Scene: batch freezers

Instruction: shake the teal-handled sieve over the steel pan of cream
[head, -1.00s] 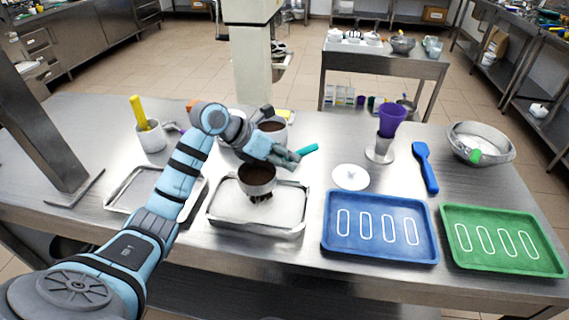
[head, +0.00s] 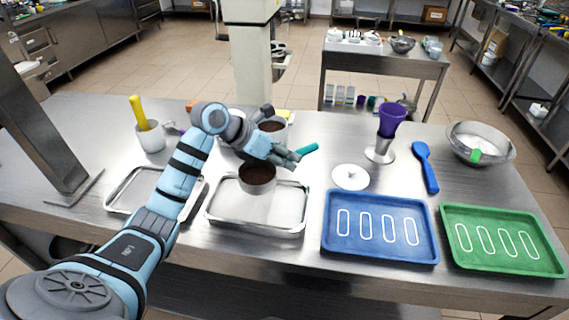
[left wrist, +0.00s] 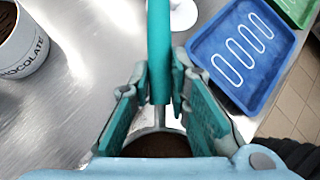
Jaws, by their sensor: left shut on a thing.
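The teal-handled sieve (head: 257,178) holds dark brown powder and is over the left part of the steel pan of cream (head: 254,232). The pan's surface is pale and smooth, and its far left part is hidden behind the sieve. My left gripper (head: 287,158) is shut on the sieve's handle; its teal end (head: 307,149) sticks out to the right. In the left wrist view the handle (left wrist: 159,55) runs between the two finger pads (left wrist: 160,110), with brown powder below. My right gripper does not show.
An empty-looking steel tray (head: 130,203) is left of the pan. A blue tray (head: 330,247) and a green tray (head: 500,268) lie to the right. A white disc (head: 350,177), a blue spatula (head: 424,165) and a tub labelled chocolate (left wrist: 28,52) are nearby.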

